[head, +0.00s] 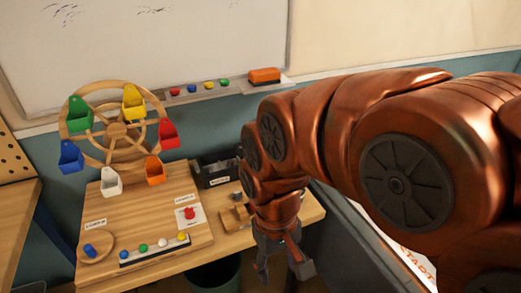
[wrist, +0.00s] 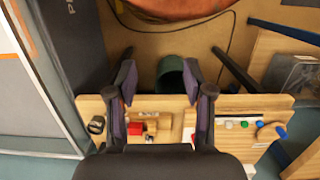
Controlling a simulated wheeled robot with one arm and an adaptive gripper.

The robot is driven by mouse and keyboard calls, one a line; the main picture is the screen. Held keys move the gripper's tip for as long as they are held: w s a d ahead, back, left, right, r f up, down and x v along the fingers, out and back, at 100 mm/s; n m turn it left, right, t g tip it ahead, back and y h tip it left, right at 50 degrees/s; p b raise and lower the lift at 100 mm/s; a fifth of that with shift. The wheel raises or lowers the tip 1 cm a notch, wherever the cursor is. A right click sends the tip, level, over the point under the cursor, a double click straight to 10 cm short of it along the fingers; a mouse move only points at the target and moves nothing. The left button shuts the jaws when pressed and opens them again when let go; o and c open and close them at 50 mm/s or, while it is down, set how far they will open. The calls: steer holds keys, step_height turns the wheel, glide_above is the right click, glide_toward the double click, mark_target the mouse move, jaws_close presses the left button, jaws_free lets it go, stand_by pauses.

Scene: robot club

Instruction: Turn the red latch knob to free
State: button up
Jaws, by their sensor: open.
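The red latch knob (head: 190,213) stands on a small white plate at the right of the wooden base board (head: 150,215), beside the yellow end of a button row. My gripper (head: 284,268) is open and points down, to the right of the knob and apart from it, by the table's front edge. In the wrist view my gripper (wrist: 160,78) has its fingers spread with nothing held between them. A red object (wrist: 136,128) shows near the left finger there; I cannot tell whether it is the knob. The knob's setting is too small to read.
A wooden wheel (head: 117,130) with coloured buckets rises behind the board. A blue knob (head: 89,250) sits at its front left. A black box (head: 214,172) and a small wooden tray (head: 234,218) stand right of the board. A dark green bin (head: 214,275) is below the table.

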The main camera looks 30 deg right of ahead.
steer(key=w+d+r+m, duration=0.1)
steer(key=w+d+m, duration=0.15)
steer(key=w, duration=0.65)
steer(key=w+d+r+m, duration=0.2)
steer(key=w+d, duration=0.2)
steer(key=w, duration=0.5)
steer(key=w+d+r+m, duration=0.1)
steer(key=w+d+m, duration=0.15)
steer(key=w, duration=0.75)
steer(key=w+d+f+m, duration=0.2)
steer(key=w+d+f, duration=0.1)
steer(key=w+d, duration=0.2)
steer(key=w+d+f+m+t+p, duration=0.1)
steer(key=w+d+f+m, duration=0.1)
steer(key=w+d, duration=0.4)
steer(key=w+d+f+m, duration=0.1)
steer(key=w+d+f, duration=0.3)
steer(key=d, duration=0.3)
steer(key=shift+w+d+m+t, duration=0.15)
steer(key=shift+w+m, duration=0.05)
steer(key=shift+w, duration=0.2)
steer(key=shift+w+d+m+t, duration=0.1)
steer(key=shift+w+m+t, duration=0.1)
steer(key=shift+w, duration=0.2)
steer(key=shift+w+d+f, duration=0.2)
steer(key=shift+d, duration=0.2)
steer(key=shift+f+p, duration=0.15)
steer(key=shift+p, duration=0.15)
steer(key=shift+f+p, duration=1.05)
steer(key=shift+f, duration=2.75)
